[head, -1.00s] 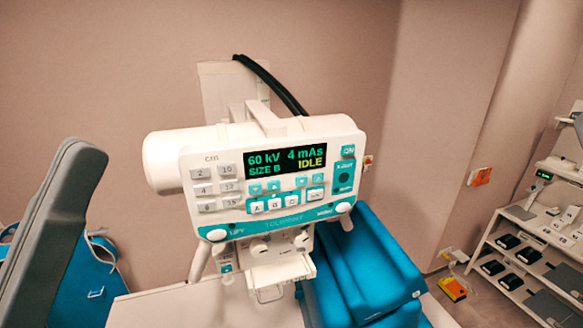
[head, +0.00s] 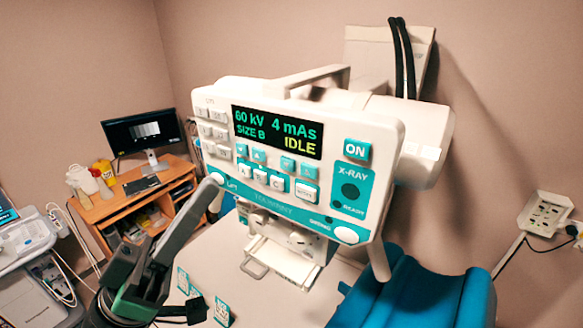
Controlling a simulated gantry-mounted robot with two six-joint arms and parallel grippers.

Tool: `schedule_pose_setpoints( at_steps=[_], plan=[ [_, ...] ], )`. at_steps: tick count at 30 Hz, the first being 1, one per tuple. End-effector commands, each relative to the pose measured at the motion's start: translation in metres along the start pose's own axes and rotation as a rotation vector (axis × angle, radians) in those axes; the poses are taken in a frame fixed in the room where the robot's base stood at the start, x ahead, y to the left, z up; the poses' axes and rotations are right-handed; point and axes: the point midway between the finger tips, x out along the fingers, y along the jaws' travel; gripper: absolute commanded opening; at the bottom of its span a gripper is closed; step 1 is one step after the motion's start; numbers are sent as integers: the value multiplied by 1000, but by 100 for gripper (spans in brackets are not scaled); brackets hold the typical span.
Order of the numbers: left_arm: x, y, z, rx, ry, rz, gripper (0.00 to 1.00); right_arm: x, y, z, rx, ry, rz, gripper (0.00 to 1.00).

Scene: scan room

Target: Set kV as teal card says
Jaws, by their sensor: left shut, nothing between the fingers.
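The white and teal X-ray console (head: 385,130) fills the middle of the head view. Its display (head: 277,132) reads 60 kV, 4 mAs, SIZE B and IDLE. Small teal arrow buttons (head: 287,163) sit below the display, with white buttons under them. My left gripper (head: 212,188) comes up from the lower left, shut and empty, its tip close to the console's lower-left corner by the LIFT knob. I cannot tell if it touches. Two small teal and white cards (head: 222,311) stand on the pale table below; their lettering is too small to read. My right gripper is out of view.
A white drawer-like tray (head: 282,263) with a handle hangs under the console. A blue padded seat (head: 420,293) is at lower right. A wooden desk (head: 140,195) with a monitor (head: 142,133) stands behind at left. A wall socket box (head: 546,215) is at right.

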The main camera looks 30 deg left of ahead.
Motion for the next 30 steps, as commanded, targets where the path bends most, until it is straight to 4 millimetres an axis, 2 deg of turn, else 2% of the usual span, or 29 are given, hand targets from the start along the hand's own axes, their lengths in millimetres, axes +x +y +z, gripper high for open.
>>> schedule_pose_setpoints(
  at_steps=[1,3,10,21,30],
  plan=[
    [-10,-11,3,9,-3,-29,0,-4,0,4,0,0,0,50],
    [-16,-18,3,16,-5,-50,0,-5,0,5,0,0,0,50],
    [-25,-29,0,35,-3,-80,0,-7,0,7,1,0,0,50],
    [-22,-31,2,33,-3,-79,0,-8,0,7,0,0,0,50],
    [2,-52,21,32,-2,-77,0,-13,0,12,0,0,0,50]
  ],
)
